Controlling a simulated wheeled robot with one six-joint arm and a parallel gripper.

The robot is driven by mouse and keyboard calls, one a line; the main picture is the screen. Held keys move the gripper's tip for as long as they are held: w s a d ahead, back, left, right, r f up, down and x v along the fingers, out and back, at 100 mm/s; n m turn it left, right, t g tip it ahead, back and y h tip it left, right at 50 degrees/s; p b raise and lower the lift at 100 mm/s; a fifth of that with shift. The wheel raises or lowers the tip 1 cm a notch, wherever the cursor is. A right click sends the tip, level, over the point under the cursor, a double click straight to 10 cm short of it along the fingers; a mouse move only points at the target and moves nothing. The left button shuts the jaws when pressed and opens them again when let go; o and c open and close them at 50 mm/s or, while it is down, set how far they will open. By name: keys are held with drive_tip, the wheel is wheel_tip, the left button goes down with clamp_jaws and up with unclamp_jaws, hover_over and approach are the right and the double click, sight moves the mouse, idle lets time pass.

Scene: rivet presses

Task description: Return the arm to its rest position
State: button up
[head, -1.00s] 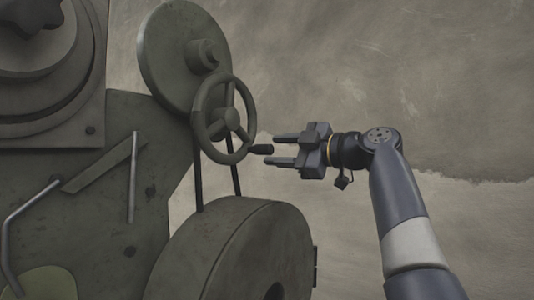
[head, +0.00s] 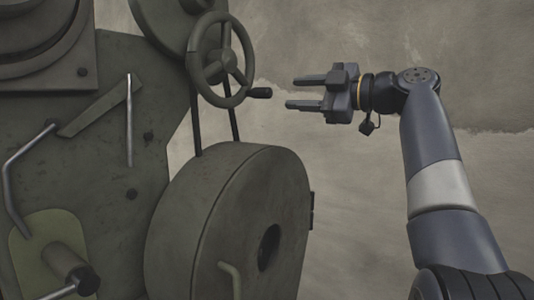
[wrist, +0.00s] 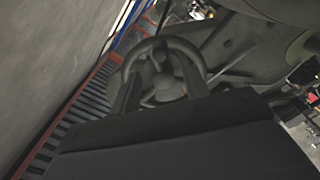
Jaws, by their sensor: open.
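My gripper (head: 306,92) is open and empty in the head view, its two fingers pointing left. It is to the right of the press's handwheel (head: 222,60), with a gap between the fingertips and the wheel's dark crank knob (head: 261,93). My arm comes up from the lower right and bends at the wrist. In the wrist view, my gripper's fingers (wrist: 158,88) reach up in front of the handwheel (wrist: 162,49), with nothing held between them.
A large round drum (head: 178,222) stands below the handwheel. The press body (head: 100,120) with bent rods and a crank fills the left. A plain wall (head: 340,210) lies behind, with open space around my arm. The wrist view shows a red-edged slatted strip (wrist: 72,112).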

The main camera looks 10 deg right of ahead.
sight(268, 97)
drive_tip(key=p+x, duration=0.1)
drive_tip(key=x, duration=0.8)
drive_tip(key=shift+w+a, duration=0.2)
drive_tip(key=shift+a, duration=0.05)
drive_tip(key=shift+s+f, duration=0.1)
drive_tip(key=shift+s+d, duration=0.1)
drive_tip(key=shift+d, duration=0.2)
drive_tip(key=b+v, duration=0.1)
drive_tip(key=v, duration=0.9)
drive_tip(key=p+x, duration=0.1)
drive_tip(key=x, duration=0.9)
drive_tip(key=shift+a, duration=0.35)
drive_tip(key=shift+a+f+m, duration=0.15)
drive_tip(key=shift+f+m, duration=0.05)
drive_tip(key=shift+m, duration=0.1)
drive_tip(key=shift+s+m+b, duration=0.15)
drive_tip(key=shift+m+b, duration=0.15)
drive_tip(key=shift+b, duration=0.05)
drive_tip(key=shift+s+a+f+m, duration=0.1)
drive_tip(key=shift+a+f+m, duration=0.05)
drive_tip(key=shift+m, duration=0.15)
